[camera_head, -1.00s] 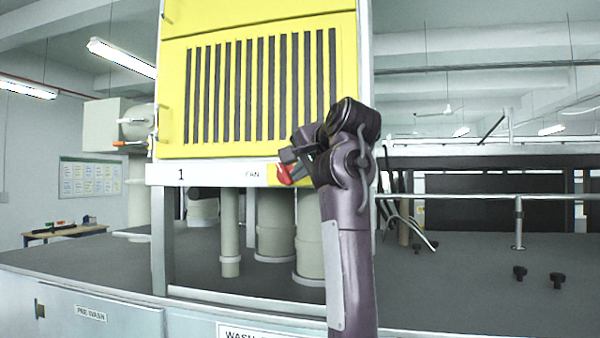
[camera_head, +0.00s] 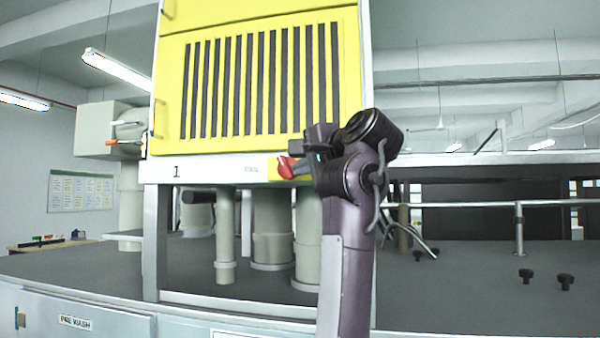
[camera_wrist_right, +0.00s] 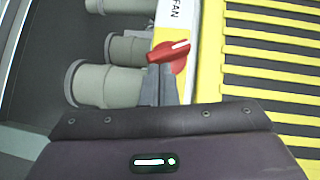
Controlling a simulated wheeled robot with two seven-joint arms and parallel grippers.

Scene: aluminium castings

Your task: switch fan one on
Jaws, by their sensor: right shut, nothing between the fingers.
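The fan one unit is a yellow slatted housing (camera_head: 170,110) above a white strip marked "1" and "FAN" (camera_head: 215,170). A red rotary switch (camera_head: 287,167) sits on a yellow patch at the right of that strip. It also shows in the right wrist view (camera_wrist_right: 168,55), with a pale mark on its handle. My right gripper (camera_head: 304,170) is at the right side of the switch in the head view. In the wrist view its fingers (camera_wrist_right: 159,72) are shut and empty, their tips at the red handle. I cannot tell whether they touch it. My left gripper is not in view.
Beige pipes (camera_head: 225,235) stand under the housing on a dark worktop (camera_head: 450,300). A rail on posts (camera_head: 519,228) and black knobs (camera_head: 566,281) are to the right. A metal frame leg (camera_head: 157,245) holds the housing at left.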

